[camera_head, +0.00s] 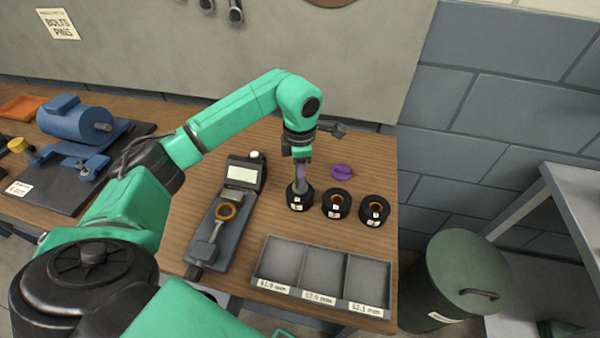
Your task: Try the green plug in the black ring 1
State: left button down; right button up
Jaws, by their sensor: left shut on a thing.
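My left gripper (300,172) points straight down over the leftmost black ring (298,203), which stands on the wooden bench. It is shut on a narrow plug, of which a purple patch shows between the fingers. I cannot make out any green on the plug. Its lower end is at the ring's top, and I cannot tell whether it is inside the opening. The ring has white labels on its front, too small to read surely. My right gripper is not in view.
Two more black rings, a middle (336,204) and a right one (375,210), stand close by. A purple piece (342,172) lies behind them. A three-compartment tray (350,306) is in front, a measuring stand (212,235) left. A green bin (470,270) stands beyond the bench's right edge.

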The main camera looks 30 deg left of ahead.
pick_arm(q)
jog(key=shift+f+b, duration=0.5)
jog(key=shift+f, duration=0.15)
jog(key=shift+r, duration=0.1)
dwell(0.8)
jog(key=shift+r+p, duration=1.55)
jog(key=shift+r, duration=0.65)
jog(key=shift+r+p, duration=1.4)
jog(key=shift+r, duration=0.6)
